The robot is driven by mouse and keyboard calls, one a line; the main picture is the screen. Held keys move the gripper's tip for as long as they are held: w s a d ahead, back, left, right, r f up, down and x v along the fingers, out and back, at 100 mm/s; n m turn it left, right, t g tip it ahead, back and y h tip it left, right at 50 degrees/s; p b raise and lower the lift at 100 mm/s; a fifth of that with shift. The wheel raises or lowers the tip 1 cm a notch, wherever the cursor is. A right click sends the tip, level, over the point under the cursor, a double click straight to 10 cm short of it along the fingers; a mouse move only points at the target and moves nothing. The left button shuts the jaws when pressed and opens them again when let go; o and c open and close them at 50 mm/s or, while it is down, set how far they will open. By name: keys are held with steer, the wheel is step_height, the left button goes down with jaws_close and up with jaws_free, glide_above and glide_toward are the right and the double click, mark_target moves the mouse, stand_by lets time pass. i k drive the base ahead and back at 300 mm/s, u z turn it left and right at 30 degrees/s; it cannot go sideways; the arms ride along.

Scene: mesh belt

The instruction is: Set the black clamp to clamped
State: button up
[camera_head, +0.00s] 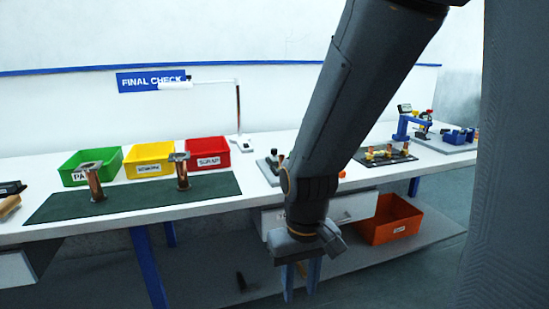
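The black clamp seems to be the small dark upright part (281,160) on a grey plate, on the white bench just left of my arm. It is small and partly hidden by my arm, so I cannot tell its handle's position. My gripper (300,281) hangs low in front of the bench, below the clamp and well apart from it. Its two fingers point down and stand apart, with nothing clearly held between them.
Green (90,167), yellow (149,161) and red (207,154) bins stand behind a dark green mat (140,197) bearing two copper-coloured posts. A lamp (239,120) stands behind. An orange bin (390,219) sits below the bench at right. A blue fixture (410,124) stands farther right.

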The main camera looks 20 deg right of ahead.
mark_target(273, 158)
steer(key=u, duration=0.05)
steer(key=k, duration=0.5)
steer(key=z, duration=0.65)
steer(key=i, duration=1.3)
steer(key=u, duration=0.6)
